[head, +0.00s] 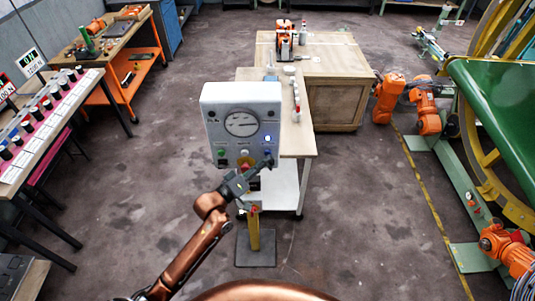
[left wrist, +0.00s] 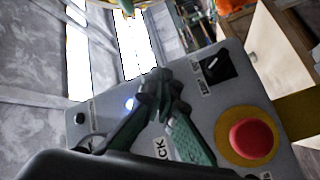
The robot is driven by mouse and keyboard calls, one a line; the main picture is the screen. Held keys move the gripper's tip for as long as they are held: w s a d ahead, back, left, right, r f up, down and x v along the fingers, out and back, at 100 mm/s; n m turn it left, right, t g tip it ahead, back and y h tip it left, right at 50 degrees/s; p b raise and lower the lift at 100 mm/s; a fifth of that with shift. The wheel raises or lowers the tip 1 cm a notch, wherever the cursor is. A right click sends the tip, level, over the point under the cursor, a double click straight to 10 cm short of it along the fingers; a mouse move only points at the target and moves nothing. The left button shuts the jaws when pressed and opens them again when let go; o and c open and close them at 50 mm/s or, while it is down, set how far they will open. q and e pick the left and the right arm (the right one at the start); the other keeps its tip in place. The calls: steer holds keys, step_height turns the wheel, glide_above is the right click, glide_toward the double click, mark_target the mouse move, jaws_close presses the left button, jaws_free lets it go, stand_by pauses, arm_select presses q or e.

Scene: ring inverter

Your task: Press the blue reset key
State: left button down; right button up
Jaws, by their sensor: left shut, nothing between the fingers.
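A grey control panel (head: 212,132) with a round dial (head: 241,123) stands on a yellow post. A blue-white light (head: 268,138) glows on its right side; it also shows in the left wrist view (left wrist: 130,103). A green key (head: 221,153) and a pale key (head: 244,153) sit in the lower row. My left gripper (head: 267,161) is shut and empty, its tips at the panel's lower right, just below the light. The tips (left wrist: 162,82) cover that spot, so I cannot make out the blue reset key or tell whether they touch it. My right gripper is out of view.
A red mushroom button (left wrist: 250,138) on a yellow ring and a black rotary switch (left wrist: 215,66) sit close to my left fingers. A wooden bench (head: 335,98) stands behind the panel. Orange robot arms (head: 390,97) stand at right.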

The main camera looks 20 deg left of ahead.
arm_select(q)
steer(key=shift+w+a, duration=0.15)
steer(key=shift+w, duration=0.3)
stand_by(0.7)
stand_by(0.4)
steer(key=shift+s+d+p, duration=0.25)
steer(key=shift+s+p, duration=0.4)
steer(key=shift+s, duration=0.25)
steer(key=s+p, duration=0.1)
steer(key=s, duration=0.1)
steer(key=s+d+p, duration=0.1)
steer(key=s, duration=0.1)
steer(key=shift+s+d+p, duration=0.2)
steer(key=shift+s+p, duration=0.15)
steer(key=shift+s, duration=0.05)
